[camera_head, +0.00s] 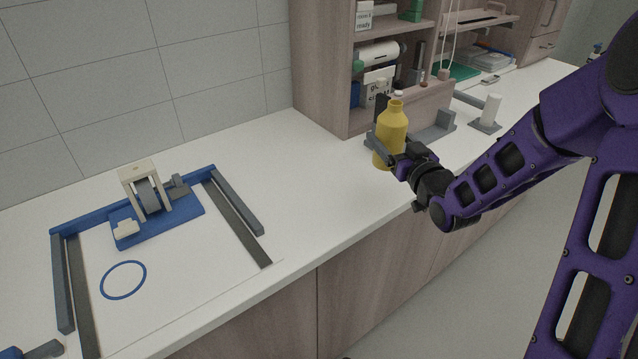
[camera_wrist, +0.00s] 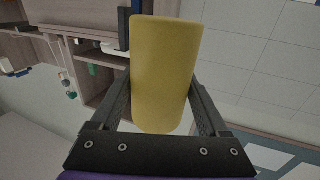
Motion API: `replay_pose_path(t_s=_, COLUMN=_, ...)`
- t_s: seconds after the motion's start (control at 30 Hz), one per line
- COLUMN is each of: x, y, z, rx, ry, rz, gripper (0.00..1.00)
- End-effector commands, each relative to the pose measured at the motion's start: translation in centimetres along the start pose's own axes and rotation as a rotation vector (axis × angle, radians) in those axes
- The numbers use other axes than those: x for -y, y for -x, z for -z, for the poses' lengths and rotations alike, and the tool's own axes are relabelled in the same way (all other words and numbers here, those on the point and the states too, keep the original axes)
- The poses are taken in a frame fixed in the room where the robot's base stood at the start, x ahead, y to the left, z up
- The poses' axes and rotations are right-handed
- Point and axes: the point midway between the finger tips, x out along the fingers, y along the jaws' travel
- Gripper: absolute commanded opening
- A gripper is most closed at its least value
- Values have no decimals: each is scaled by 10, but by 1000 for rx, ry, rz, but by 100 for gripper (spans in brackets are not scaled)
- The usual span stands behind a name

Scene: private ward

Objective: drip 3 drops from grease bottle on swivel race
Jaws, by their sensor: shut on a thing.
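The grease bottle (camera_head: 391,122) is yellow with a narrower neck, and it stands upright near the counter's middle in the head view. My gripper (camera_head: 388,152) is shut on its lower body from the right. In the wrist view the bottle (camera_wrist: 165,70) fills the space between the two fingers of my gripper (camera_wrist: 163,100). I cannot tell whether its base touches the counter. The likely swivel race is part of a caster-like piece (camera_head: 147,190), a grey wheel in a beige fork, on a blue plate (camera_head: 190,210) at the left. The race surface itself is not clear.
A blue and grey frame (camera_head: 238,199) borders the caster area, with a blue ring mark (camera_head: 123,280) on the white surface. Wooden shelves (camera_head: 325,80) stand behind the bottle. A grey holder (camera_head: 440,126) and white cylinder (camera_head: 490,110) are to its right. The counter between bottle and frame is clear.

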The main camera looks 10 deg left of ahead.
Motion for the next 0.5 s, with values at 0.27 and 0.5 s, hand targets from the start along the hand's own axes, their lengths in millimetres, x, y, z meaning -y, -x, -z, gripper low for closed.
replay_pose_path(t_s=0.27, x=122, y=7, z=-13, rx=0, ry=-3, rz=535, gripper=11)
replay_pose_path(t_s=0.5, x=182, y=38, z=-30, rx=0, ry=-4, rz=847, gripper=11)
